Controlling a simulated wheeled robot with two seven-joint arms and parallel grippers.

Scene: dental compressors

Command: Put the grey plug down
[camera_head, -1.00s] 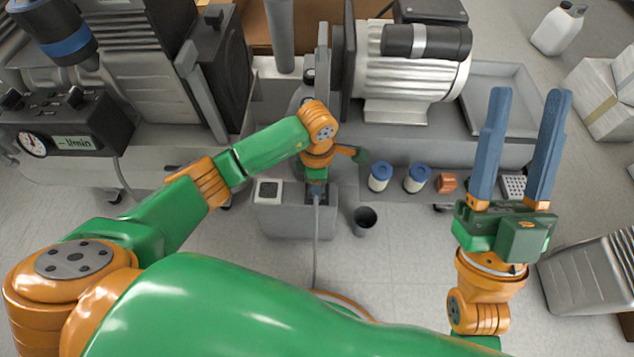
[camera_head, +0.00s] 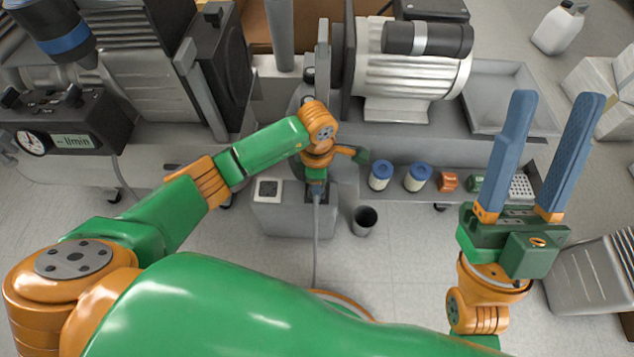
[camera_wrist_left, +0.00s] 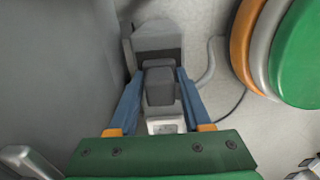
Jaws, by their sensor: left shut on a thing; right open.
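The grey plug (camera_wrist_left: 160,88) sits between the two blue fingers of my left gripper (camera_wrist_left: 161,98) in the left wrist view, and the gripper is shut on it. In the head view my left gripper (camera_head: 317,190) points down over the grey box (camera_head: 290,222), and a grey cable (camera_head: 317,250) runs from there towards me. I cannot tell whether the plug touches the box. My right gripper (camera_head: 537,155) is open and empty, raised at the right.
A white socket plate (camera_head: 268,190) is on the box's left top. A dark cup (camera_head: 364,220) stands right of the box. Two blue-capped jars (camera_head: 380,175) (camera_head: 417,177) and an orange part (camera_head: 447,181) stand on the ledge behind. A silver motor (camera_head: 415,70) is at the back.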

